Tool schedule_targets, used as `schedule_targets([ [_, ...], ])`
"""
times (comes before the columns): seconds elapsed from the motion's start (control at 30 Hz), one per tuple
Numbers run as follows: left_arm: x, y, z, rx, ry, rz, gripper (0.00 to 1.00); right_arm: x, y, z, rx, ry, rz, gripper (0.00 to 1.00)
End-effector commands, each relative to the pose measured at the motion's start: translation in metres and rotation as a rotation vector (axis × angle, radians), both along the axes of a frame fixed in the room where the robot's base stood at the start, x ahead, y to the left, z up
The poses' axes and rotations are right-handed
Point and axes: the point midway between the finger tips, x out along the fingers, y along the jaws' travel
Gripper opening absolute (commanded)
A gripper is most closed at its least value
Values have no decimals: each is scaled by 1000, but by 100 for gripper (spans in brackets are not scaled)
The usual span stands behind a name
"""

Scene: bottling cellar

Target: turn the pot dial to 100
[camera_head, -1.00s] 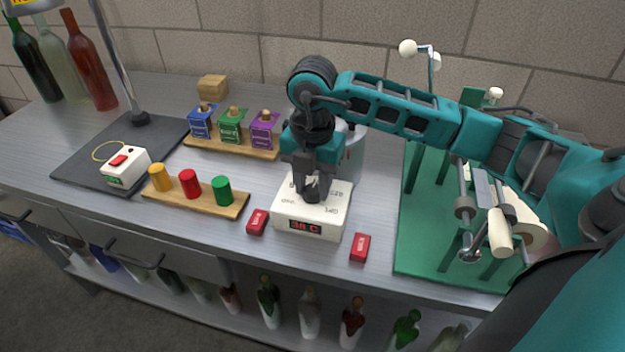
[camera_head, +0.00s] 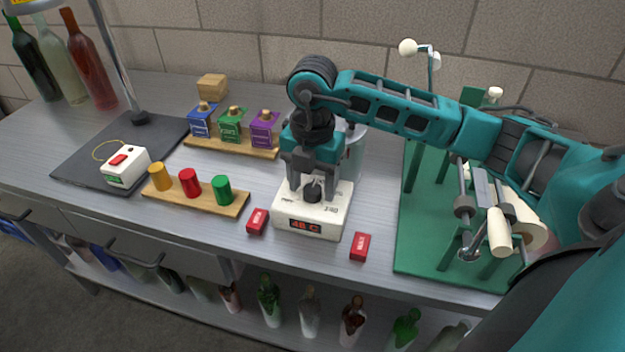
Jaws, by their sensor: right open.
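The white pot base (camera_head: 283,212) stands on the bench in the middle. Its black dial (camera_head: 313,190) is on top, and its red display (camera_head: 305,226) appears to read 48 C. A grey metal pot (camera_head: 355,150) is partly hidden behind my right arm. My right gripper (camera_head: 312,184) points down over the base, open, with its fingers either side of the dial. I cannot tell whether the fingers touch it. My left gripper is not in view.
Red blocks (camera_head: 257,221) and (camera_head: 360,247) flank the base. Left are a peg board (camera_head: 215,207), a rack of coloured boxes (camera_head: 265,151) and a white switch box (camera_head: 126,167) on a dark mat. A green-based machine (camera_head: 430,262) stands right.

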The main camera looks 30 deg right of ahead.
Motion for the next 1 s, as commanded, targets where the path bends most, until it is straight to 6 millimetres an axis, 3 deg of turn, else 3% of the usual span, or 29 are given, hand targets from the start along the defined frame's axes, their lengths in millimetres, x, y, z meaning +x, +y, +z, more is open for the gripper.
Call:
schedule_targets([
  [0.27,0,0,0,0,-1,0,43,1,0,10,1,-3,0,62],
  [0.7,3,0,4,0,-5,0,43,1,1,102,1,-4,1,62],
  [0.83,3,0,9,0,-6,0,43,0,0,120,-1,-3,0,62],
  [1.0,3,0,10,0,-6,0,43,0,0,129,0,0,0,62],
])
